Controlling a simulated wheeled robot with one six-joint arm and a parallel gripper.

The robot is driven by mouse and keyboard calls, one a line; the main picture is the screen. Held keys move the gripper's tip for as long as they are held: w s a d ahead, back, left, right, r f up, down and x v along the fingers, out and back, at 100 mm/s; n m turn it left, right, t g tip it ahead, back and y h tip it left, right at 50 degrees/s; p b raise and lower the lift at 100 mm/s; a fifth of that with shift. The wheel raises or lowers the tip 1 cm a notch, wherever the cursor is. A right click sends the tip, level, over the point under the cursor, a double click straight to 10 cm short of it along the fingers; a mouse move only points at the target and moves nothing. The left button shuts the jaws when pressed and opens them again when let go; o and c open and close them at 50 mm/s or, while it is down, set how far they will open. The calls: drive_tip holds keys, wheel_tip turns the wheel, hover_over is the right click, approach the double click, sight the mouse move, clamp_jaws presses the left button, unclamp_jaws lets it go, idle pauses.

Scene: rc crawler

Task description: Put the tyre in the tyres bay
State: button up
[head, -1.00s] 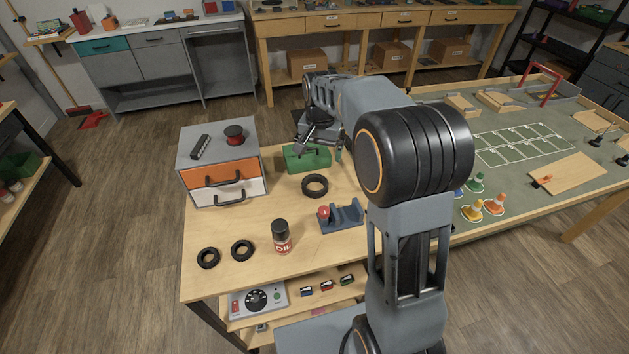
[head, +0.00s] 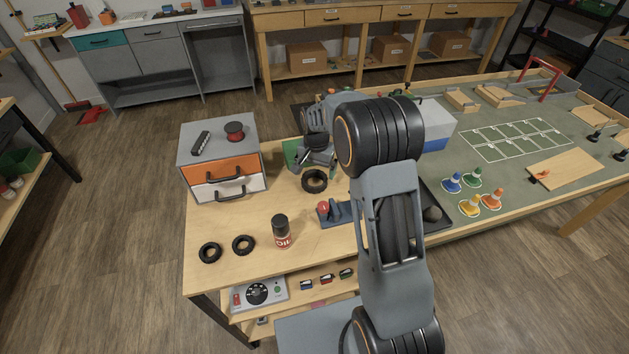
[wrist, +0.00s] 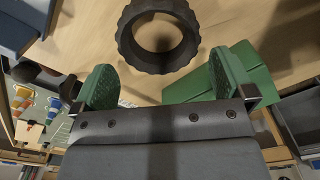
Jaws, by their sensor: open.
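A black knobby tyre (head: 314,181) lies flat on the wooden workbench (head: 225,225), in front of the green box. In the wrist view the tyre (wrist: 127,42) lies just beyond my fingertips, roughly centred between them, and not held. My gripper (wrist: 165,82) is open and empty, with its green finger pads apart. In the head view my gripper (head: 315,160) hangs just behind the tyre. Two smaller black tyres (head: 210,252) (head: 243,244) lie at the front left of the bench. I cannot make out a bay marked for tyres.
A drawer unit (head: 221,158) stands at the bench's left. A green box (head: 291,152) is partly hidden by my arm. A blue stand (head: 337,213) with a red-topped item and an oil can (head: 281,232) stand nearer. Small cones (head: 474,178) stand on the green-topped table right.

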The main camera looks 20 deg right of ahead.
sight(316, 182)
drive_tip(key=shift+f, duration=1.9)
drive_tip(key=c, duration=0.8)
drive_tip(key=shift+r, duration=0.1)
